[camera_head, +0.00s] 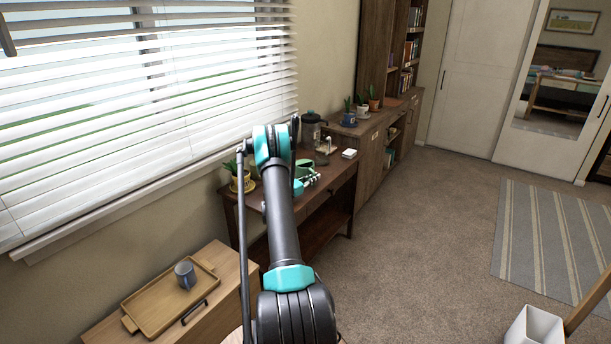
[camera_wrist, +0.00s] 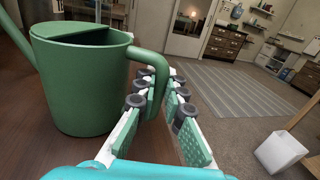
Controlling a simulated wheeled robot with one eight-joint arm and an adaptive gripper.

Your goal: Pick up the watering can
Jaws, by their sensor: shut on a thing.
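The green watering can (camera_wrist: 82,82) fills the left of the wrist view, upright, with its spout at the far left and its handle (camera_wrist: 158,72) on the right. My gripper (camera_wrist: 165,92) is at the handle, its two fingers on either side of it and closed on it. In the head view, a small part of the green can (camera_head: 305,168) shows on the desk beyond my arm. My gripper (camera_head: 310,180) is there too, small and partly hidden by the arm. I cannot tell whether the can's base touches the desk.
The brown desk (camera_head: 342,172) also holds a potted plant (camera_head: 240,184), a dark coffee maker (camera_head: 311,128) and a small white block (camera_head: 349,153). A wooden tray with a mug (camera_head: 185,275) sits on a cabinet at lower left. A white bin (camera_head: 535,328) stands on the carpet at right.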

